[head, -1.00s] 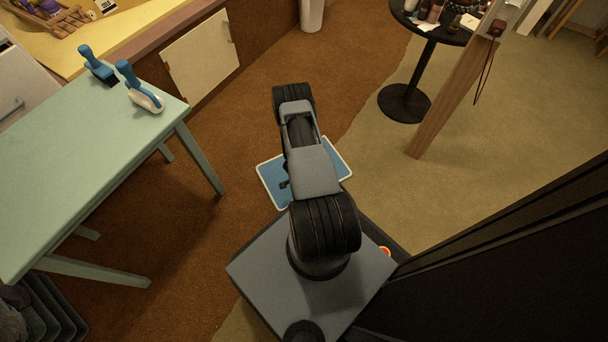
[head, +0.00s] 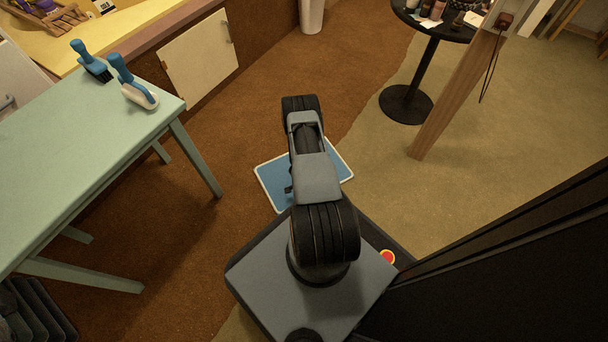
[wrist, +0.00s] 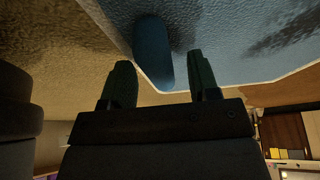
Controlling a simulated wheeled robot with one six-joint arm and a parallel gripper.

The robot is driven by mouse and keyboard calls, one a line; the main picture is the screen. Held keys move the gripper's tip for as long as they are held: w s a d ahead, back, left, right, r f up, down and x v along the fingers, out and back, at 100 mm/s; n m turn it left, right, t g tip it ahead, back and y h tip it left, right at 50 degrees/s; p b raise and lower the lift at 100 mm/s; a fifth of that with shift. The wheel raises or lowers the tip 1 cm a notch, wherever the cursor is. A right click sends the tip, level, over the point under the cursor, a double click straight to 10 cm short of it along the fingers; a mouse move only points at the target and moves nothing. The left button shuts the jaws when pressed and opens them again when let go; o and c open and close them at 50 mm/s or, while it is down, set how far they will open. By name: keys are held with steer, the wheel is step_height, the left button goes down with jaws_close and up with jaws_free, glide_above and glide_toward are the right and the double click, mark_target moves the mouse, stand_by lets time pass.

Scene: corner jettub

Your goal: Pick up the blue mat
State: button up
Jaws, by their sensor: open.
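The blue mat (head: 270,182) with a white border lies on the floor in front of my base, partly hidden by my arm in the head view. In the wrist view the mat (wrist: 220,45) fills the upper part, with its pale edge and a corner near my gripper (wrist: 160,80). A rounded blue piece (wrist: 152,50) shows between the two fingers at that corner. My gripper is open, its fingers apart on either side of this piece; whether they touch it I cannot tell. In the head view the gripper is mostly hidden behind my arm.
A pale green table (head: 80,150) with two blue-handled brushes (head: 130,85) stands at the left. A round black table (head: 405,103) and a wooden post (head: 450,100) stand at the upper right. Brown and tan floor around the mat is clear.

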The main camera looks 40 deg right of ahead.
steer(key=shift+f, duration=0.25)
stand_by(0.3)
steer(key=shift+c, duration=0.4)
jaws_close()
